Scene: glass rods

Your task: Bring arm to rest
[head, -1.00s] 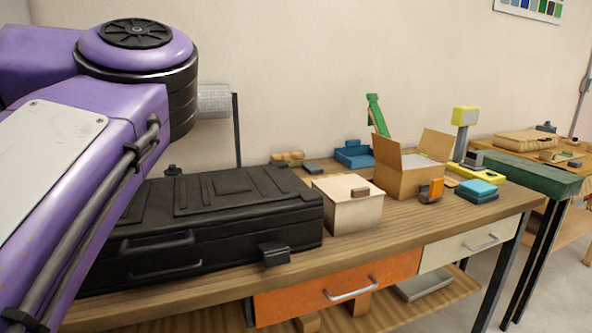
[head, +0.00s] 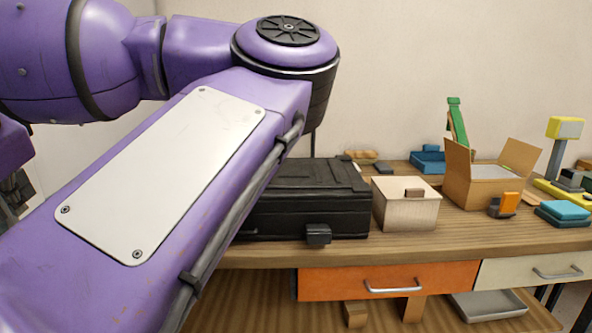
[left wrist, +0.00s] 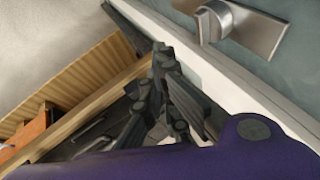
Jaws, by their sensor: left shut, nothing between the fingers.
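My left arm (head: 170,170) is purple with a white plate and fills the left half of the head view. In the left wrist view my left gripper (left wrist: 158,55) is dark grey, shut and empty. It is in open space, with the wooden bench and an orange drawer (left wrist: 28,130) beyond it to the left. A purple arm link (left wrist: 210,158) of mine crosses the bottom of that view. My right gripper is in neither view.
A black case (head: 310,195), a cream box (head: 405,213) and an open cardboard box (head: 475,190) stand on the wooden bench (head: 450,235). In the left wrist view, a metal handle (left wrist: 213,22) is on a grey surface.

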